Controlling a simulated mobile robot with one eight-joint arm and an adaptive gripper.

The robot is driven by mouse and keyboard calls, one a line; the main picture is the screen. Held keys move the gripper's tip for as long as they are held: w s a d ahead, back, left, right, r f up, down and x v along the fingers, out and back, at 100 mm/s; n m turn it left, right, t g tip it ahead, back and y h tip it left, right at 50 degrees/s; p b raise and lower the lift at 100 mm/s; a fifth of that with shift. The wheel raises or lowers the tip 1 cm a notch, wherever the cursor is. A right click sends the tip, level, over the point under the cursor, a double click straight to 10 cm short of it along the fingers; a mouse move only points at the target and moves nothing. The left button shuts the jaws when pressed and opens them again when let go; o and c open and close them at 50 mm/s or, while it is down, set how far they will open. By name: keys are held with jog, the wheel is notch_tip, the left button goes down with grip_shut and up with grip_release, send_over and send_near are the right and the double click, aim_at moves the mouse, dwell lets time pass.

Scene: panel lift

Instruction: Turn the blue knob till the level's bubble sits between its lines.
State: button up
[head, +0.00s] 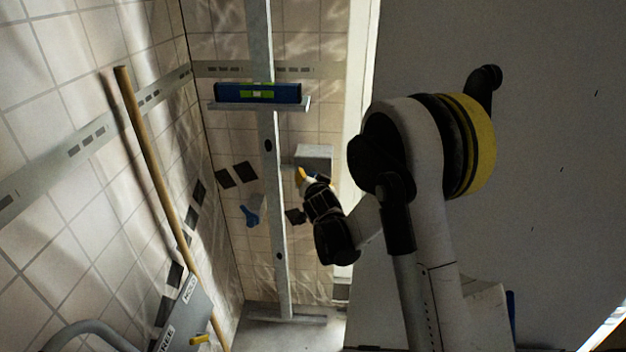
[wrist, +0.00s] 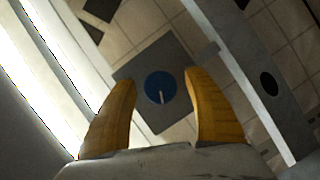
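The blue knob (wrist: 160,87) is round with a pale pointer line, on a grey square plate (wrist: 150,60) in the wrist view. My gripper (wrist: 159,78) is open, its two yellow fingers on either side of the knob in the picture with gaps to both. I cannot tell how deep the fingers reach. In the head view my gripper (head: 303,175) is at the grey box (head: 314,156) beside the metal upright. The blue level (head: 230,92) lies on a shelf across the upright. Its green vial (head: 257,94) is too small to read the bubble.
The metal upright (head: 274,190) stands close to my gripper and also passes right of it in the wrist view (wrist: 245,65). A blue handle-like thing (head: 252,210) is left of the upright. A wooden pole (head: 150,160) leans at the left. A grey panel edge is right.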

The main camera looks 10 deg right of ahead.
jog(key=v, duration=1.2)
jog(key=s+d+r+n+g, duration=0.1)
jog(key=s+d+r+g, duration=0.15)
jog(key=s, duration=0.45)
jog(key=s+d+r+n+g, duration=0.1)
jog(key=s+r+n, duration=0.15)
jog(key=s, duration=0.35)
jog(key=s+a+n+g+y, duration=0.2)
jog(key=s+n+g, duration=0.1)
jog(key=s, duration=1.5)
jog(key=shift+f, duration=0.3)
jog(key=shift+n, duration=0.25)
